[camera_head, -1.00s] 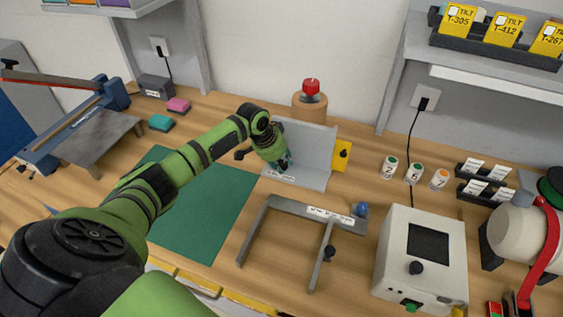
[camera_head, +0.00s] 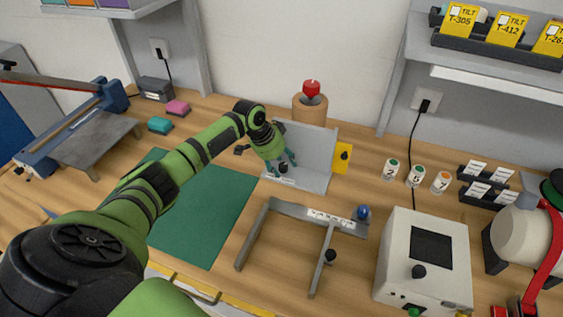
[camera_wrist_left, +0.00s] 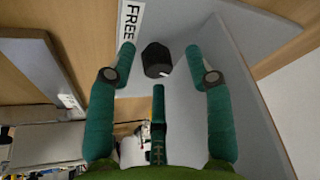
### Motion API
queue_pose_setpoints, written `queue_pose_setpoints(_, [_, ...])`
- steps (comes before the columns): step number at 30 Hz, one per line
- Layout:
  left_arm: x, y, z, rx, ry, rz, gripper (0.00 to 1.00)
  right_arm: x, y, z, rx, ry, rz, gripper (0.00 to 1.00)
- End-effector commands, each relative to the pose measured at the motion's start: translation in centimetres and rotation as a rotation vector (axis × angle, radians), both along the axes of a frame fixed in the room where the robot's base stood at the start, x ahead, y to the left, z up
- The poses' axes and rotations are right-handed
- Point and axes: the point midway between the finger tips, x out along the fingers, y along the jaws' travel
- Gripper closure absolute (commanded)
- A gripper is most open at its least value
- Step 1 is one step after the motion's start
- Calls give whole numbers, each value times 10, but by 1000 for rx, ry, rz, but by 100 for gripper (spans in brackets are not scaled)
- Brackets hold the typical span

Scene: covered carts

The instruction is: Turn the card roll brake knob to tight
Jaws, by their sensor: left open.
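The card roll brake knob (camera_wrist_left: 156,58) is a black, faceted knob with a small white mark on its edge, on a grey plate. It also shows in the head view (camera_head: 283,169), low on the grey bracket (camera_head: 308,148). My right gripper is not in view.
A brown roll with a red top (camera_head: 311,104) stands behind the bracket. A yellow plate (camera_head: 342,158) with a black knob is on its right. A grey frame (camera_head: 318,213) stands in front, with a white box (camera_head: 428,265) to the right. A green mat (camera_head: 205,215) lies under my left arm.

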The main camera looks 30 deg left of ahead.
Motion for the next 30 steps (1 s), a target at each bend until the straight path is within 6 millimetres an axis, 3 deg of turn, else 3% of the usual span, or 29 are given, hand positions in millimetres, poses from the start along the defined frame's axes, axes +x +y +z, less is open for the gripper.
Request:
queue_pose_setpoints(5, [-5, 4, 14, 1, 0, 0, 48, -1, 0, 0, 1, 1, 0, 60])
queue_pose_setpoints(18, [-32, 22, 94, 2, -3, 0, 48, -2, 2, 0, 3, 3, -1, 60])
queue_pose_setpoints(24, [-37, 25, 109, 1, -2, 0, 48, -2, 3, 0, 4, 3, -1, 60])
queue_pose_setpoints(30, [-38, 25, 111, 0, -1, 0, 48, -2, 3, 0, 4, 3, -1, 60])
